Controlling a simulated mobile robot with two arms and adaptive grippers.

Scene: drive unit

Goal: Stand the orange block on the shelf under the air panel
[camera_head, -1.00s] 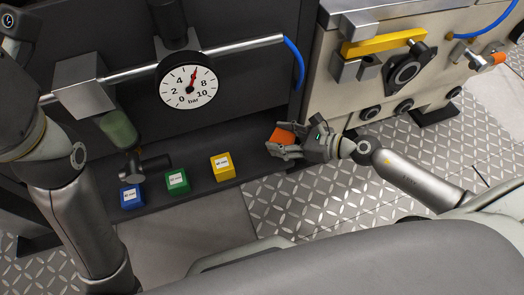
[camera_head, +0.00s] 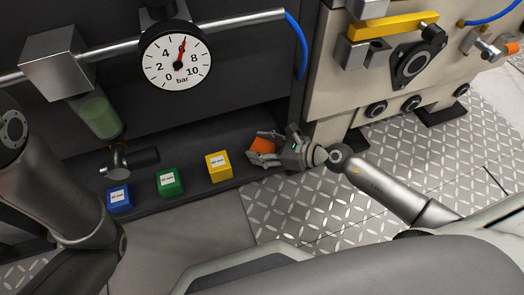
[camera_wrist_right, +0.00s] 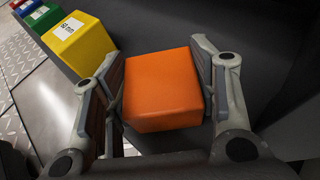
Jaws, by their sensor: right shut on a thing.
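The orange block (camera_head: 262,146) is between the fingers of my right gripper (camera_head: 264,150), which is shut on it. In the right wrist view the orange block (camera_wrist_right: 162,90) fills the space between the two finger pads of the right gripper (camera_wrist_right: 160,92). The block is at the right end of the dark shelf (camera_head: 200,195), beside the yellow block; I cannot tell whether it touches the shelf. The dark air panel (camera_head: 235,85) with its round gauge (camera_head: 177,61) rises behind and above the shelf. My left arm shows at the left, but its gripper is out of view.
A blue block (camera_head: 119,199), a green block (camera_head: 170,182) and a yellow block (camera_head: 218,166) stand in a row on the shelf. A filter bowl (camera_head: 101,118) hangs above the blue block. A beige machine (camera_head: 335,85) stands right of the panel.

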